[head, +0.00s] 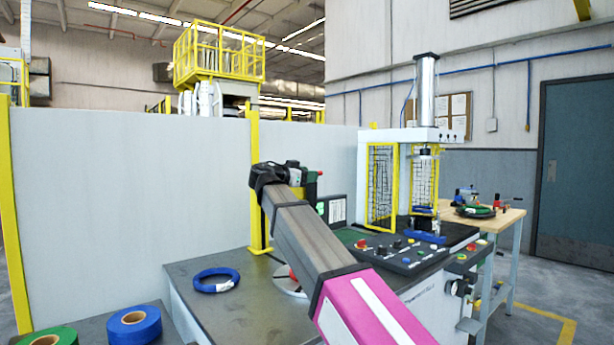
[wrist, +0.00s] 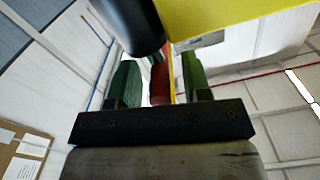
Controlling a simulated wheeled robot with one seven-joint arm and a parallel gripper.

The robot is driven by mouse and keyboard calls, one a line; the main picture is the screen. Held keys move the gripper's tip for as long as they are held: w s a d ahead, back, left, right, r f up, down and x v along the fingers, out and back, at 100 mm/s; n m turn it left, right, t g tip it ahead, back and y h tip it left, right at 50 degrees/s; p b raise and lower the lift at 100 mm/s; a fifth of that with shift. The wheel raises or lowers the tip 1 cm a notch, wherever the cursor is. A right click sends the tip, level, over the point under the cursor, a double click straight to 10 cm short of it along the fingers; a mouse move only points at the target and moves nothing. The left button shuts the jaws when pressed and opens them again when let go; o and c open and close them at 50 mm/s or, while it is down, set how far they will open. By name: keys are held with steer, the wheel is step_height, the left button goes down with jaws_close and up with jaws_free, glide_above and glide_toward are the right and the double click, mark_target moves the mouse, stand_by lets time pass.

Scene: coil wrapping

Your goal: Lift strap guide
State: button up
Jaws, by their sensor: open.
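My gripper (head: 312,182) is partly hidden behind my own arm in the head view, above the machine table. In the wrist view its two green fingers (wrist: 160,82) are apart, with a red cylindrical part (wrist: 159,78) showing between them. I cannot tell whether the fingers touch it. A yellow panel or bar (wrist: 225,18) and a dark cylinder (wrist: 130,22) are close beyond the fingers. Which part is the strap guide is not clear; the red part may belong to it. In the head view, something red shows beside the gripper.
A blue coil (head: 216,281) lies on the machine table (head: 235,318). A control panel (head: 405,255) and a press (head: 425,135) with yellow mesh guards stand right. A yellow post (head: 254,180) rises behind my arm. Blue (head: 153,324) and green rolls (head: 65,336) lie front left.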

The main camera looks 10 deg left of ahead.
jaws_close()
step_height(320, 180, up, 23)
steer(key=shift+a+f, duration=0.15)
steer(key=shift+f, duration=0.05)
steer(key=shift+w, duration=0.1)
stand_by(0.3)
jaws_free()
steer(key=v, duration=1)
steer(key=shift+s+a, duration=0.2)
steer(key=shift+s, duration=0.2)
